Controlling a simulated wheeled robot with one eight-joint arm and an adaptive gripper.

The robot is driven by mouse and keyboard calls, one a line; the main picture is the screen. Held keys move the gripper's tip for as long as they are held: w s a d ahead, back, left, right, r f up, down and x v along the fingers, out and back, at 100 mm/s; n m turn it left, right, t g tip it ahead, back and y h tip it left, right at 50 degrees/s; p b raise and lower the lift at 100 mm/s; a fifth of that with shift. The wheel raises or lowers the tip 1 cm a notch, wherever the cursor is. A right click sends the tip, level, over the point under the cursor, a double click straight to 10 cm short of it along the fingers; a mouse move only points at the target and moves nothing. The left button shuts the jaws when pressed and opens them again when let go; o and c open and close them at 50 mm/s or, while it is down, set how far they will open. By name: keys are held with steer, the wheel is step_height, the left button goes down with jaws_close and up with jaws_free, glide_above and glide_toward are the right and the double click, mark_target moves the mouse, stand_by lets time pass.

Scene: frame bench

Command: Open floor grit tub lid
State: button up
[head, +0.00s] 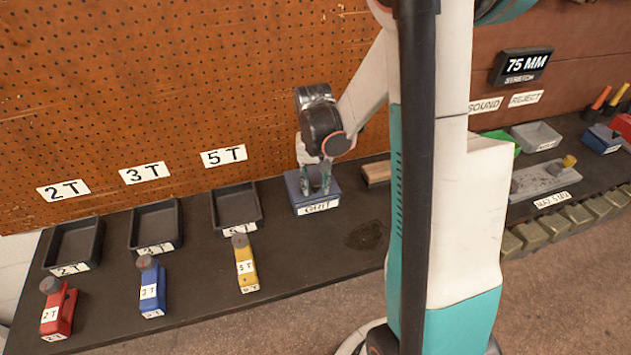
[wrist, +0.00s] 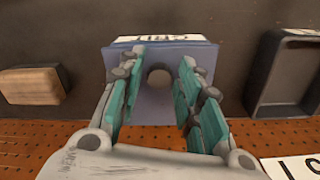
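The blue-grey grit tub (head: 296,201) stands on the bench below the pegboard, with a white GRIT label (head: 318,208) on its front. In the wrist view the tub (wrist: 160,112) is seen from above, and its flat top looks closed. My gripper (head: 317,187) is pointed down over the tub. In the wrist view my gripper (wrist: 161,82) is open, with its teal fingers on either side of the knob and apart from it. I cannot tell the fingertips' exact height.
A wooden block (head: 377,173) lies right of the tub. A black tray (head: 236,208) under the 5 T sign stands to the left, with more trays beyond. A yellow tool (head: 245,265) lies in front of that tray. A dark stain (head: 367,235) marks otherwise clear bench.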

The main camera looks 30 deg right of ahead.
mark_target(310, 178)
jaws_close()
steer(key=shift+r, duration=0.15)
steer(key=shift+w+d+r+p, duration=0.1)
steer(key=shift+w+r+p, duration=0.35)
steer(key=shift+r, duration=0.25)
steer(key=w+d+r+p, duration=0.2)
steer(key=w+r+p, duration=0.1)
steer(key=w+r, duration=0.2)
steer(key=shift+w, duration=1.2)
